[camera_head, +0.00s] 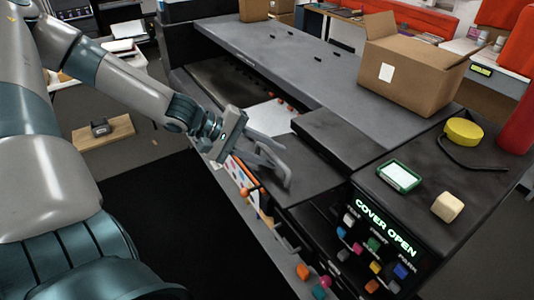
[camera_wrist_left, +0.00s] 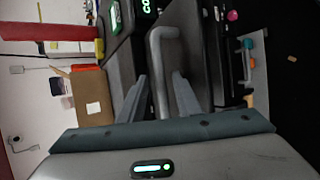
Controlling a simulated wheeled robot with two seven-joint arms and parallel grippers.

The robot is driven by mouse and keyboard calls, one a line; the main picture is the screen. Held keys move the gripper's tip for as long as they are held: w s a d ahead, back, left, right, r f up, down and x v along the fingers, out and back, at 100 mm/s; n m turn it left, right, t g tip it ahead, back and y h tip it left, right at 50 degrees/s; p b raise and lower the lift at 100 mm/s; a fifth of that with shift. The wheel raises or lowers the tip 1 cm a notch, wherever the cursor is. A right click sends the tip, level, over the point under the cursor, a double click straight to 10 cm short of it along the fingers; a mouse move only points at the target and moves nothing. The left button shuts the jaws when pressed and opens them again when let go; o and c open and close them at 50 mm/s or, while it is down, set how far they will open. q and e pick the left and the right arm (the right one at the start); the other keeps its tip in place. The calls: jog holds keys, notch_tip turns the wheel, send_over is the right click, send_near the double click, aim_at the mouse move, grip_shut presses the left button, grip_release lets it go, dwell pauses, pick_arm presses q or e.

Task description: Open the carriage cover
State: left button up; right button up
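The dark grey carriage cover (camera_head: 312,172) is on the machine, in the middle of the head view. Its grey bar handle (camera_wrist_left: 166,36) shows in the left wrist view. My left gripper (camera_head: 277,165) is at the cover's near left side. In the left wrist view my left gripper (camera_wrist_left: 160,78) is open, with one finger on each side of the handle and a gap visible beside the bar. In the head view the fingers partly hide the handle. Green letters on the machine's display (camera_head: 385,228) read "COVER OPEN". My right gripper is not in view.
A control panel with several coloured buttons (camera_head: 373,244) is at the lower right. An open cardboard box (camera_head: 415,85) stands on the machine behind the cover. A green-framed device (camera_head: 399,175), a yellow disc (camera_head: 464,132) and a cream block (camera_head: 447,207) lie on the right-hand top.

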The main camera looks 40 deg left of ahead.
pick_arm(q)
jog(key=shift+w+d+f, duration=0.1)
jog(key=shift+w, duration=0.15)
jog(key=shift+s+a, duration=0.2)
jog(key=shift+s, duration=0.1)
jog(key=shift+s+a+r, duration=0.3)
jog(key=shift+a+r, duration=0.1)
jog(key=shift+r, duration=0.1)
jog(key=b+v, duration=0.1)
jog(key=v, duration=1.4)
jog(key=shift+a+r, duration=0.15)
jog(key=shift+r, duration=0.05)
jog(key=shift+f, duration=0.1)
